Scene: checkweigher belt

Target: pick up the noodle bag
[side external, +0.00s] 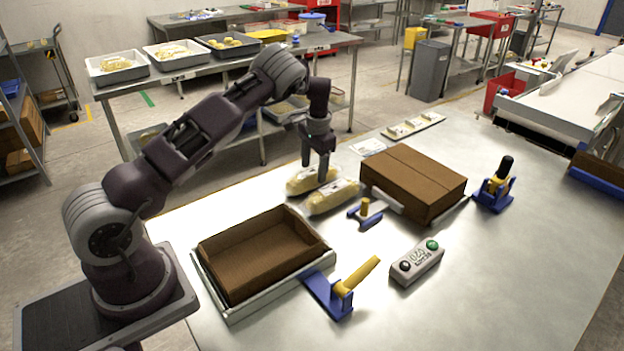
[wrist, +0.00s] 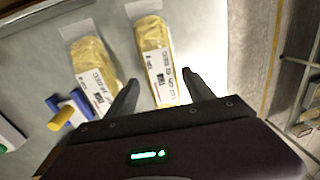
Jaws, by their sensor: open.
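Two clear bags of yellow noodles with white printed labels lie side by side on the metal table. The farther noodle bag (side external: 300,184) is under my gripper (side external: 314,172); the nearer noodle bag (side external: 332,198) lies beside it. In the wrist view, one noodle bag (wrist: 154,40) lies ahead and between the two fingers of my gripper (wrist: 160,77). The other noodle bag (wrist: 88,62) lies left of the left finger. My gripper is open and empty, pointing down. I cannot tell its exact height above the bag.
An open brown carton (side external: 262,288) sits in a metal tray at front left. A closed brown box (side external: 413,183) stands right of the bags. A blue-yellow clamp (side external: 365,213), a larger clamp (side external: 342,290) and a button box (side external: 417,262) stand nearby. Table at front right is clear.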

